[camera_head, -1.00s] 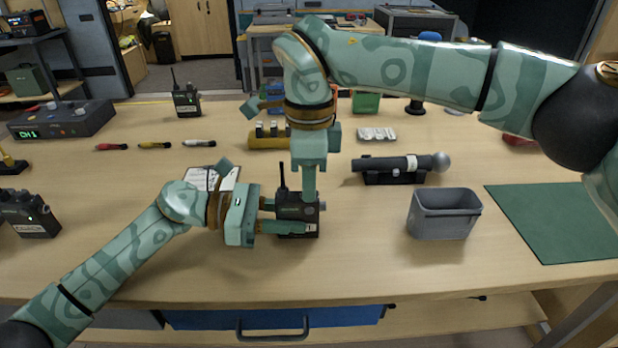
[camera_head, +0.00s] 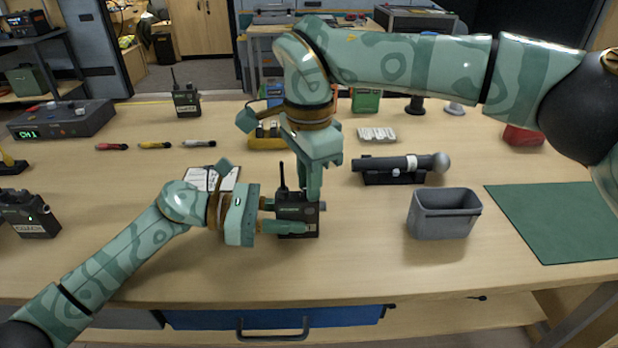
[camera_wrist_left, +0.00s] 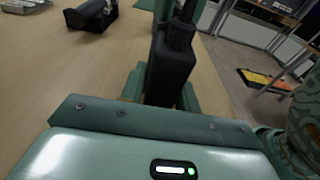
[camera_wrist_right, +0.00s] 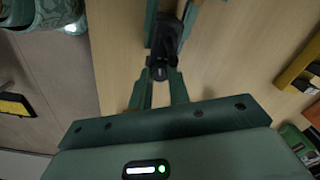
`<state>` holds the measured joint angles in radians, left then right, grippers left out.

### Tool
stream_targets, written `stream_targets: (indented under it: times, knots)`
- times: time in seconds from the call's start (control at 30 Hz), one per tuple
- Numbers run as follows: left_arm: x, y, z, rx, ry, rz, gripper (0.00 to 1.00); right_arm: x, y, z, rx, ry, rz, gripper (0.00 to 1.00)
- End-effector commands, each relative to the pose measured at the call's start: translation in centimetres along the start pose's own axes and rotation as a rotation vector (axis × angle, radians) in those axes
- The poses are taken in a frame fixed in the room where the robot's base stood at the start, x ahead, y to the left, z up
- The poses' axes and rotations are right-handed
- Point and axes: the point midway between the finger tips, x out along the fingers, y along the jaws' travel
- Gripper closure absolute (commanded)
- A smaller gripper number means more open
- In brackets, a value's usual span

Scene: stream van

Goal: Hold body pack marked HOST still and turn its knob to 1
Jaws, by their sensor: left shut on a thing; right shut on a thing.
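A black body pack (camera_head: 298,222) with a stub antenna stands upright on the bench, front centre. Its white label is mostly covered by a finger, so I cannot read its name. My left gripper (camera_head: 288,214) comes from the left and is shut on the pack's body. The pack also shows between the fingers in the left wrist view (camera_wrist_left: 168,72). My right gripper (camera_head: 312,194) points down from above and is shut on the knob on the pack's top. In the right wrist view, the pack (camera_wrist_right: 166,52) is between the fingertips. The knob's setting is not readable.
Other body packs stand at the far left (camera_head: 186,101) and left edge (camera_head: 30,216). A microphone (camera_head: 400,164) in a cradle and a grey bin (camera_head: 443,222) are to the right, with a green mat (camera_head: 560,222) beyond. A clipboard (camera_head: 222,180) lies behind my left gripper.

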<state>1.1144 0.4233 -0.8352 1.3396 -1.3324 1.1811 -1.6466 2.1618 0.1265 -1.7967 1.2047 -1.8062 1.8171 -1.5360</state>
Motion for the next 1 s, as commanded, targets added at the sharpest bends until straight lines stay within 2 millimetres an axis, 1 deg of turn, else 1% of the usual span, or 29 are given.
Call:
stream_targets:
  times: [0.07, 0.1, 0.13, 0.47, 1.0]
  knots:
    - [0.0, -0.1, -0.1, -0.001, 0.002, -0.001, 0.98, 0.0, -0.1, -0.1, 0.002, 0.001, -0.002, 0.96]
    - [0.0, -0.1, -0.1, -0.001, 0.002, -0.001, 0.98, 0.0, -0.1, -0.1, 0.002, 0.001, -0.002, 0.79]
    - [0.0, -0.1, -0.1, -0.001, 0.002, -0.001, 0.98, 0.0, -0.1, -0.1, 0.002, 0.001, -0.002, 0.71]
    - [0.0, -0.1, -0.1, -0.002, 0.002, -0.001, 0.98, -0.2, 0.0, 0.0, 0.004, 0.001, -0.001, 0.70]
    - [0.0, 0.0, -0.1, -0.002, 0.002, -0.001, 0.98, -5.1, 0.0, 0.0, 0.005, 0.002, -0.002, 0.70]
